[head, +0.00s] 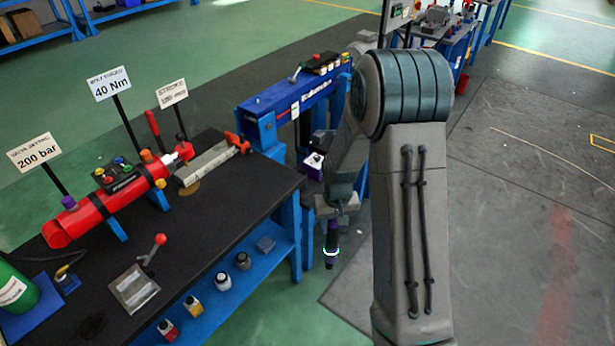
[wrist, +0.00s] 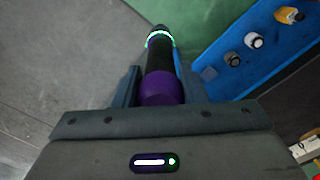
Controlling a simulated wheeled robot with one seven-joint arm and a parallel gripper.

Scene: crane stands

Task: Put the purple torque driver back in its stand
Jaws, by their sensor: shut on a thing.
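The purple torque driver (head: 332,238) hangs below my gripper (head: 337,205), roughly upright, with a dark body and a glowing ring near its lower end. My gripper is shut on it. In the wrist view the driver (wrist: 160,90) lies between the two fingers, purple part nearest the palm and lit ring far off. The driver is in the air beside the right end of the black-topped bench (head: 235,222). A purple block with a pale top (head: 313,165) stands behind and above it in the head view; I cannot tell whether this is the stand.
A blue crane-like frame (head: 290,100) rises behind the bench. A red cylinder (head: 105,200) with signs and a lever box (head: 134,288) occupy the bench. Grey floor (head: 510,230) to the right is clear.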

